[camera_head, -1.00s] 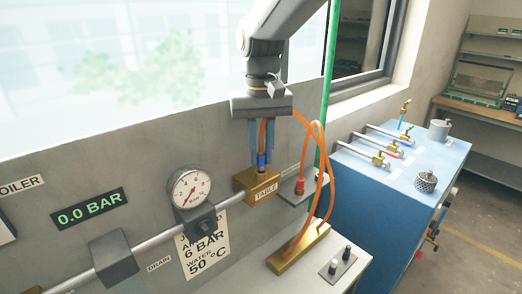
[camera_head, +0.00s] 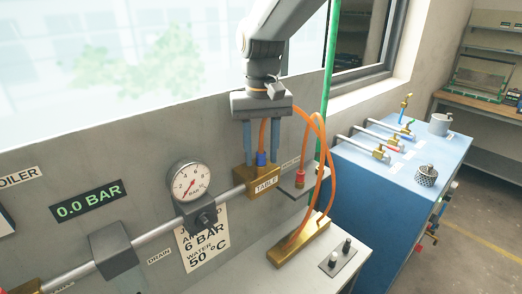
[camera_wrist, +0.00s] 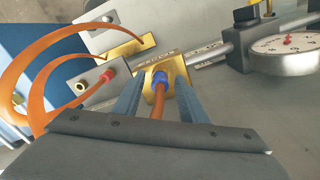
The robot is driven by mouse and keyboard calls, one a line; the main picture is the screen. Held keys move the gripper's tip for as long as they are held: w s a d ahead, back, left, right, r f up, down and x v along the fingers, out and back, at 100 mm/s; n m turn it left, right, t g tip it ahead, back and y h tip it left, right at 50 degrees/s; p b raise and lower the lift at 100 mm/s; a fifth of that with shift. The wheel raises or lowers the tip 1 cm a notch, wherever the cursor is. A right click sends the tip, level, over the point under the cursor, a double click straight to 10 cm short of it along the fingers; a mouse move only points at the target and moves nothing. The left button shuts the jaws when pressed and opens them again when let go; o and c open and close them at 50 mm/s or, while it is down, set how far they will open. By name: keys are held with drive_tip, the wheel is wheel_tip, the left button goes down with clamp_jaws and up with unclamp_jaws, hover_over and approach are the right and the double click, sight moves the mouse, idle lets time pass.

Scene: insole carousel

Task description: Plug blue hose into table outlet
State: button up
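The blue hose end is an orange hose with a blue collar (camera_head: 261,158). It stands upright in the top of the brass table outlet (camera_head: 264,181), marked TABLE. In the wrist view the blue collar (camera_wrist: 160,77) sits at the face of the brass block (camera_wrist: 175,68). My gripper (camera_head: 262,160) is open, its two fingers on either side of the hose and apart from it. In the wrist view my gripper (camera_wrist: 160,92) also shows a gap on both sides of the orange hose. How deep the plug sits is hidden.
A red-collared hose end (camera_wrist: 107,75) is on a grey bracket (camera_wrist: 90,90) beside the outlet. Both hoses loop to a brass manifold (camera_head: 299,243). A pressure gauge (camera_head: 190,185) is left of the outlet. A blue cabinet (camera_head: 375,205) stands at right.

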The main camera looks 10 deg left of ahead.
sight(261, 145)
drive_tip(key=shift+r+b, duration=1.4)
drive_tip(key=shift+r, duration=2.5)
